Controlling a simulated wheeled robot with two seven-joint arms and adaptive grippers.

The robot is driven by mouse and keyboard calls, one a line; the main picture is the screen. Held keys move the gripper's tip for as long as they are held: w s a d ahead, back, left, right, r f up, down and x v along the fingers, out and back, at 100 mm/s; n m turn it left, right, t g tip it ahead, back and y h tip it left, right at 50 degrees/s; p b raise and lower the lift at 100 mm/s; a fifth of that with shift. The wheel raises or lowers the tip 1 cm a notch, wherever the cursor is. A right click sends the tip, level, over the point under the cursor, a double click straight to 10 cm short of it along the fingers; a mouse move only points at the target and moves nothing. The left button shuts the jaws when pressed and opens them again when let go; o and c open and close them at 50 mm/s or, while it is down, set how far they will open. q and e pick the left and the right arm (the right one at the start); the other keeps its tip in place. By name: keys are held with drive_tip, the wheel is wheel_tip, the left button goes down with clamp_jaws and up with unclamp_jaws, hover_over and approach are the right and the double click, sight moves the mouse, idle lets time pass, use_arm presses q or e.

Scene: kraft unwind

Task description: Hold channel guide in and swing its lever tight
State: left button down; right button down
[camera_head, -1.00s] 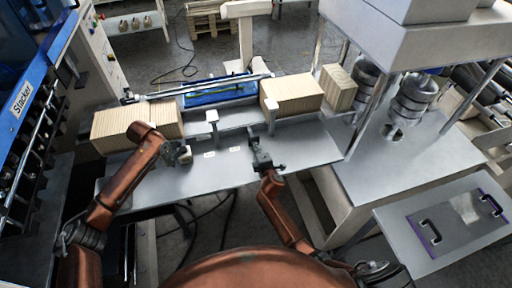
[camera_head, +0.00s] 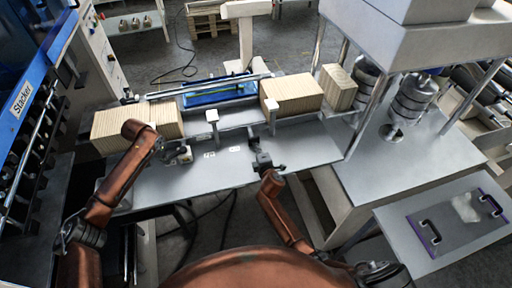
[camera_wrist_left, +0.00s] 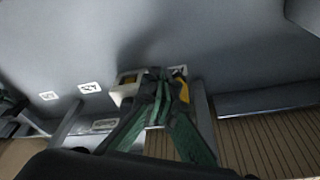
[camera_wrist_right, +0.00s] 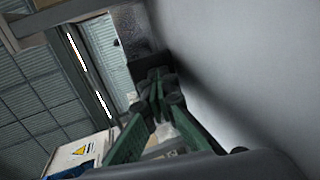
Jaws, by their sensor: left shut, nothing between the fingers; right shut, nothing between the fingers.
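The channel guide appears to be the grey metal rail assembly (camera_head: 232,133) with white-capped posts across the grey table; its exact outline is hard to tell. My left gripper (camera_head: 183,155) is shut and empty at the table's left part. In the left wrist view its fingertips (camera_wrist_left: 165,80) are in front of a small white block (camera_wrist_left: 128,88) with yellow parts; I cannot tell if they touch. My right gripper (camera_head: 262,160) is shut and empty near the table's front edge. In the right wrist view its fingertips (camera_wrist_right: 156,85) are close to a dark block (camera_wrist_right: 143,65). I cannot identify the lever.
Stacks of kraft board stand at the left (camera_head: 135,123) and right (camera_head: 292,94) behind the table surface (camera_head: 220,174). A blue-framed unit (camera_head: 220,93) lies between them. A press with steel columns (camera_head: 398,110) stands at the right. The middle front of the table is clear.

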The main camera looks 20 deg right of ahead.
use_arm(q)
drive_tip(key=shift+w+a, duration=0.25)
drive_tip(key=shift+w, duration=0.05)
drive_tip(key=shift+w+a, duration=0.45)
drive_tip(key=shift+w, duration=0.3)
drive_tip(key=shift+w+a, duration=0.15)
drive_tip(key=shift+w, duration=0.25)
use_arm(e)
drive_tip(key=shift+s+f+v, duration=0.1)
drive_tip(key=shift+f+v, duration=0.2)
drive_tip(key=shift+v, duration=1)
drive_tip(key=shift+s+f+v, duration=0.1)
drive_tip(key=shift+f+v, duration=0.2)
drive_tip(key=shift+v, duration=0.95)
drive_tip(key=shift+s+f+v, duration=0.1)
drive_tip(key=shift+f+v, duration=0.25)
drive_tip(key=shift+v, duration=0.95)
drive_tip(key=shift+w, duration=0.1)
use_arm(q)
drive_tip(key=d+v, duration=0.1)
drive_tip(key=v, duration=0.8)
